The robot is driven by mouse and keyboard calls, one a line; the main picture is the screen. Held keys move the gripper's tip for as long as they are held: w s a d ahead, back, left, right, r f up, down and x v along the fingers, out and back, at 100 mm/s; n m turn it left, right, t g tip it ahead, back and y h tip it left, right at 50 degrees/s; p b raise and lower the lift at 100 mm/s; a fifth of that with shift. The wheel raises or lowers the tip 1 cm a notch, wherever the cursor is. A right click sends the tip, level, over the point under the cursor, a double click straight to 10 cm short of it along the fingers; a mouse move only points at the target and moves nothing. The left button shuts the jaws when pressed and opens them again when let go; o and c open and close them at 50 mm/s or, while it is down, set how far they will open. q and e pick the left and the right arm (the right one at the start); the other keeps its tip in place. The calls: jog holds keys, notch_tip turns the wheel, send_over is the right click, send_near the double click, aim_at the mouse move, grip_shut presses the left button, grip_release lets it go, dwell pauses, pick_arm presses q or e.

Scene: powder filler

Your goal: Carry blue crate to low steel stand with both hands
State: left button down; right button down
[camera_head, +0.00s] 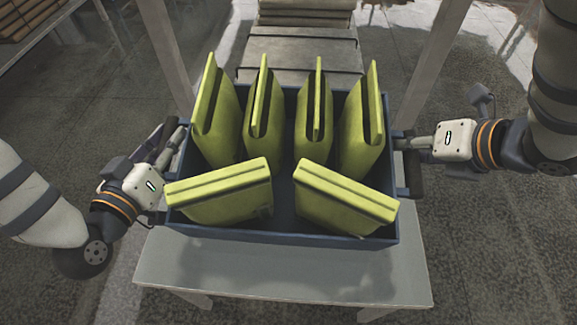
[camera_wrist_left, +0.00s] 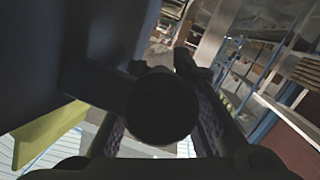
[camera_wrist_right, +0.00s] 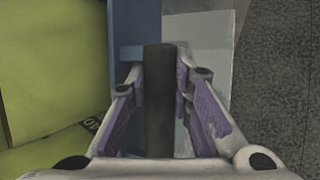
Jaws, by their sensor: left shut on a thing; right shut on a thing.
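The blue crate (camera_head: 285,235) is in the middle of the head view and looks about level. It holds several yellow-green bags (camera_head: 352,135), some upright at the back and two leaning at the front. My left gripper (camera_head: 172,147) is shut on the crate's left handle, a dark bar (camera_wrist_left: 165,112) in the left wrist view. My right gripper (camera_head: 408,143) is shut on the right handle, a dark upright bar (camera_wrist_right: 158,95) in the right wrist view. A low grey stand (camera_head: 285,275) shows beneath the crate; whether they touch I cannot tell.
Behind the crate, a grey surface (camera_head: 305,52) carries stacked sacks (camera_head: 307,12) at its far end. Grey posts (camera_head: 165,50) rise on both sides of it. A rack (camera_head: 35,22) is at the upper left. Dark floor (camera_head: 480,250) is open at both sides.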

pick_arm(q)
jog(key=shift+r, duration=0.15)
pick_arm(e)
jog(key=shift+r, duration=0.1)
pick_arm(q)
jog(key=c, duration=1.4)
grip_release()
pick_arm(e)
jog(key=c, duration=1.4)
grip_release()
pick_arm(q)
jog(key=v, duration=0.7)
jog(key=shift+s, duration=0.3)
pick_arm(e)
jog(key=shift+s, duration=0.1)
